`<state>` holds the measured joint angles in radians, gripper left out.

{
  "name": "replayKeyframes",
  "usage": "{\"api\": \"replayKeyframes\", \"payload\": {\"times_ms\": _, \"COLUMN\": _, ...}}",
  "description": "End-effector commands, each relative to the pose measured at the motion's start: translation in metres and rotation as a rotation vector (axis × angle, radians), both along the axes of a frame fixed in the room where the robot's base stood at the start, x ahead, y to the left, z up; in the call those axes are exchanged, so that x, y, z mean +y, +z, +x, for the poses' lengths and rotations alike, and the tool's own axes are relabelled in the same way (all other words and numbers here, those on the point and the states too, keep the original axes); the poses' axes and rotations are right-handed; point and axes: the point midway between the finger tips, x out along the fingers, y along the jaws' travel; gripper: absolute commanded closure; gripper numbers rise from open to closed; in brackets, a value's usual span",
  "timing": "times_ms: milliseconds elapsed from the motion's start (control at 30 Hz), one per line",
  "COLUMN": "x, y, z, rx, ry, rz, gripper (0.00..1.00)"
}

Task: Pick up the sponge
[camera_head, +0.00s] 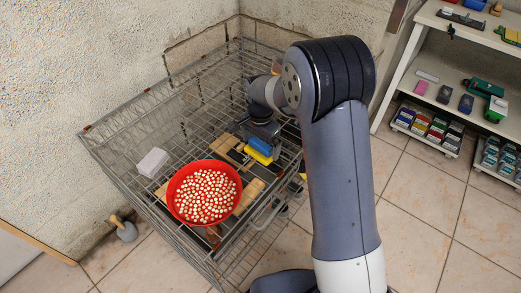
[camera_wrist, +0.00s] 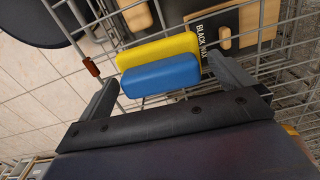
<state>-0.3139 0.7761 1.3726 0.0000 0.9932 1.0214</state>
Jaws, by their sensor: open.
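The sponge (camera_wrist: 160,75) is a block with a yellow layer and a blue layer, lying in a wire basket (camera_head: 125,165). In the head view the sponge (camera_head: 260,147) shows just below my gripper (camera_head: 261,139), partly covered by it. In the wrist view my gripper (camera_wrist: 162,72) is open, with one finger to the left of the sponge and the other to its right. The sponge lies across the gap between the fingers. I cannot tell whether either finger touches it.
A red bowl (camera_head: 183,208) full of small pale pieces stands beside the sponge in the basket. A white block (camera_head: 153,162) lies to the left. Wooden pieces and a dark item labelled "BLACK WAX" (camera_wrist: 205,38) lie close by. A shelf (camera_head: 436,62) stands at the right.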

Motion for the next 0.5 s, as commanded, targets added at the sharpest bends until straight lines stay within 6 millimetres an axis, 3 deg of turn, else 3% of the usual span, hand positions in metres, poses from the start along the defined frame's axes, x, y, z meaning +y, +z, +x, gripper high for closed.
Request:
{"api": "replayKeyframes", "payload": {"times_ms": 200, "x": -0.0001, "y": -0.0008, "z": 0.0002, "rx": 0.000, "ry": 0.000, "rz": 0.000, "gripper": 0.00}}
{"api": "replayKeyframes", "payload": {"times_ms": 500, "x": -0.0001, "y": -0.0005, "z": 0.0002, "rx": 0.000, "ry": 0.000, "rz": 0.000, "gripper": 0.25}}
